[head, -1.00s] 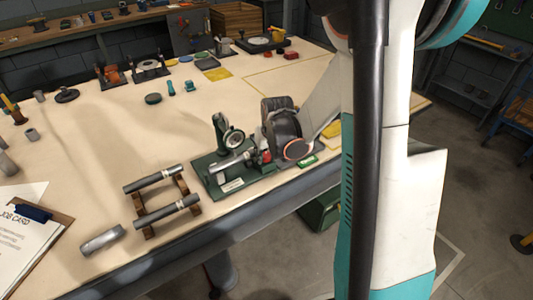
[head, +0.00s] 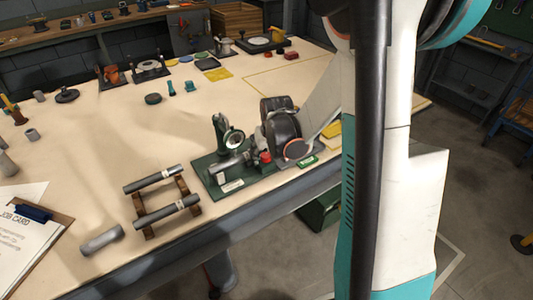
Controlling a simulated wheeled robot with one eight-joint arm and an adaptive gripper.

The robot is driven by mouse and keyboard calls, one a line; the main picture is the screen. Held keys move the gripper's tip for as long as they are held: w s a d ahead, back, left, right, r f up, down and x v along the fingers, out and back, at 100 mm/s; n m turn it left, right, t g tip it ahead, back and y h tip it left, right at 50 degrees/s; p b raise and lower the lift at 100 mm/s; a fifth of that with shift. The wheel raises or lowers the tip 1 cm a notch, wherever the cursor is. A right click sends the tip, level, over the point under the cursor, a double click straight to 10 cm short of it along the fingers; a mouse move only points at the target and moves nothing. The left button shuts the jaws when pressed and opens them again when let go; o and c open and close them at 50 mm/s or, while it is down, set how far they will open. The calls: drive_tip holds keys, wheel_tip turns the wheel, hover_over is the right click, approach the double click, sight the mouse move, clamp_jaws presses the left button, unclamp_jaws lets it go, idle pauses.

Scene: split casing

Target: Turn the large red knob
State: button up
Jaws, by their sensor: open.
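The red knob (head: 265,156) shows as a small red patch in the head view, at the right side of a green fixture (head: 222,181) near the table's front edge. The fixture carries an upright dark green part with a round light face (head: 233,139) and a grey cylinder (head: 234,161) lying low. My gripper (head: 273,130) is the black end of my arm, just above and right of the knob. It is open. Its fingertips are hard to make out, and I cannot tell whether they touch the knob. My gripper and wrist hide part of the fixture's right side.
A rack with two grey rods (head: 163,197) stands left of the fixture, with a loose grey cylinder (head: 101,239) in front. A clipboard (head: 27,243) lies at the far left. Small parts stand at the back.

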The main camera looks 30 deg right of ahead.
drive_tip(key=v, duration=1.2)
drive_tip(key=shift+f, duration=0.1)
